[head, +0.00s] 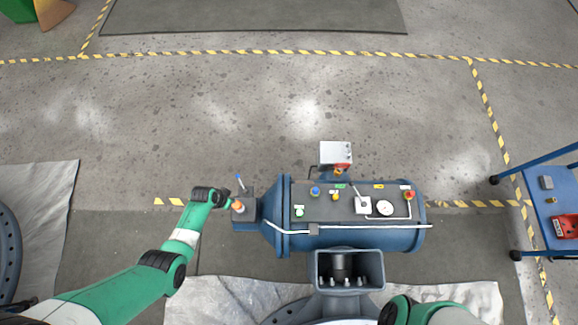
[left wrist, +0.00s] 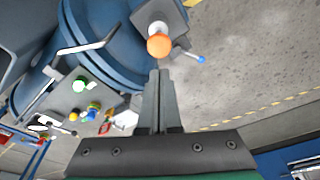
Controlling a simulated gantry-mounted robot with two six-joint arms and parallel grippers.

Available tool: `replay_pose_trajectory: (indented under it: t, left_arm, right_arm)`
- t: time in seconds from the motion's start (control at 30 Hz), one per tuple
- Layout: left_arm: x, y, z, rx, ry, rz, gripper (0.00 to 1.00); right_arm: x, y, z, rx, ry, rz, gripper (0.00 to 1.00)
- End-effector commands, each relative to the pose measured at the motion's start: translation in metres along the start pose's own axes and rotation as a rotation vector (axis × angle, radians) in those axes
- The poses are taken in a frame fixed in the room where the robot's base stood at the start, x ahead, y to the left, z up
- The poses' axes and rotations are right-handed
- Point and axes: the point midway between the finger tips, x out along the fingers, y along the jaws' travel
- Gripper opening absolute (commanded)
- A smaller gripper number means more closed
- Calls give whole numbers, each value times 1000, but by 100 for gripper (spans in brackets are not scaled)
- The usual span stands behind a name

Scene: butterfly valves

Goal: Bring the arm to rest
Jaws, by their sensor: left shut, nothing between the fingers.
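My left arm reaches in from the lower left in the head view. Its gripper (head: 229,203) is beside the left end of the blue tank (head: 350,235), close to an orange knob (head: 238,207). In the left wrist view my left gripper (left wrist: 159,75) is shut and empty. Its fingertips point at the orange knob (left wrist: 159,44) and appear just short of it; contact is hard to tell. A blue-tipped lever (left wrist: 199,60) sticks out beside the knob; it also shows in the head view (head: 240,182). Of my right arm only a green link shows; its gripper is out of view.
The tank's top panel (head: 340,205) carries several coloured buttons, a gauge (head: 385,208) and a white pipe. A grey box with a red knob (head: 337,153) stands behind it. A blue cart (head: 555,215) is at the right. The floor behind the tank is clear.

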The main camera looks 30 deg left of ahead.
Motion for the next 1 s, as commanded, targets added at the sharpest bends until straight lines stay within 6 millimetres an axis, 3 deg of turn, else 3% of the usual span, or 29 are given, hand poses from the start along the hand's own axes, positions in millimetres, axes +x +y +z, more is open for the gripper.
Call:
replay_pose_trajectory:
  t: [0.03,0.1,0.7,0.77,0.87,1.0]
  left_arm:
    - [-10,0,-2,0,0,0,0]
    - [-13,0,-2,0,0,0,0]
    - [-10,4,-5,15,2,3,0]
    - [-14,6,-21,41,21,-1,0]
    - [-29,8,-71,99,93,-17,0]
    - [-81,13,-176,187,287,-68,0]
  right_arm:
    - [8,0,-7,0,0,0,0]
    - [9,0,-9,0,0,0,0]
    - [8,0,-7,0,0,0,0]
    - [8,0,-7,0,0,0,0]
    - [8,0,-7,0,0,0,0]
    - [8,0,-7,0,0,0,0]
